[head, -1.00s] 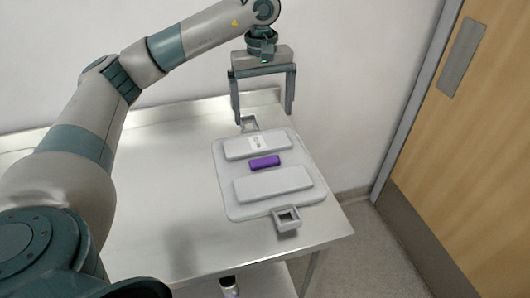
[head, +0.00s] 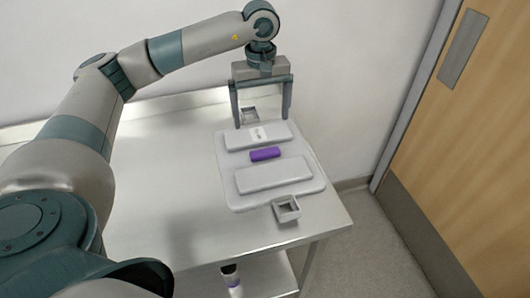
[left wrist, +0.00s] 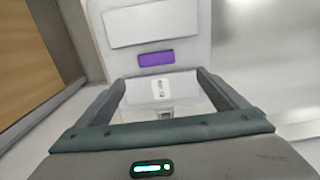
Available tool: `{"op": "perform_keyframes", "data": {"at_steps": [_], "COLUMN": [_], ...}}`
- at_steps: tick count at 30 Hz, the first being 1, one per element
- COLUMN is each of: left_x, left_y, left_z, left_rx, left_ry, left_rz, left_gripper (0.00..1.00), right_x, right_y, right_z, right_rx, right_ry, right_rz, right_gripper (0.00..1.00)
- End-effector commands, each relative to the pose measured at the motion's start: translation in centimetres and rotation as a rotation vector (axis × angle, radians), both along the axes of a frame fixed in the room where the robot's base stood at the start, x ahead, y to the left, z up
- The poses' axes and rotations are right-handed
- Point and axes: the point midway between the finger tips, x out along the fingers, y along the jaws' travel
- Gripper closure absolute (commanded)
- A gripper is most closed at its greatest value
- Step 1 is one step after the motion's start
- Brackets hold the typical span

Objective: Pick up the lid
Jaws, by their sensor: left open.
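The lid (head: 236,202) is a pale grey rounded plate with two raised panels, a purple bar (head: 265,154) between them and a square loop at its near and far ends. It lies flat on the steel table. It also shows in the left wrist view (left wrist: 200,55), purple bar in the middle. My left gripper (head: 262,122) is open and points down at the lid's far end. Its fingers stand apart to either side of the far panel's end, with nothing between them that I can see held. My right gripper is not in view.
The steel table (head: 165,190) is clear to the left of the lid. A wall stands close behind it. A wooden door (head: 480,130) is at the right.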

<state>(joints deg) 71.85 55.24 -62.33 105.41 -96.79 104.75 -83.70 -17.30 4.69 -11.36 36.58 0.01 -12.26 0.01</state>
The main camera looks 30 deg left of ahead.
Motion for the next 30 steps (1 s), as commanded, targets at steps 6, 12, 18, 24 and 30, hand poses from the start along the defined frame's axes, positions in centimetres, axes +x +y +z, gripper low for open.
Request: {"op": "perform_keyframes", "data": {"at_steps": [6, 12, 18, 24, 30], "left_x": [-0.1, 0.0, 0.1, 0.1, 0.4], "left_y": [0.1, 0.0, 0.0, 0.0, 0.1], "left_z": [-3.8, -6.3, -7.0, -7.0, -7.5], "left_rx": [0.0, 0.0, -0.001, -0.001, 0.0], "left_ry": [0.005, 0.001, -0.001, -0.001, 0.001], "left_rz": [0.001, 0.0, 0.0, 0.0, 0.002], "left_gripper": [0.08, 0.08, 0.08, 0.08, 0.08], "right_x": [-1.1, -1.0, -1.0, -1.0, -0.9], "right_y": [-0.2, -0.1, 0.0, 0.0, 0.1], "right_z": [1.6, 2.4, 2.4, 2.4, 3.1], "right_rx": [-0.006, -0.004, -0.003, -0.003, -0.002], "right_ry": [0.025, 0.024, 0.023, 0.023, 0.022], "right_rz": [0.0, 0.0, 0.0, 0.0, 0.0], "right_gripper": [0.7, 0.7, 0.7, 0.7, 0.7]}}
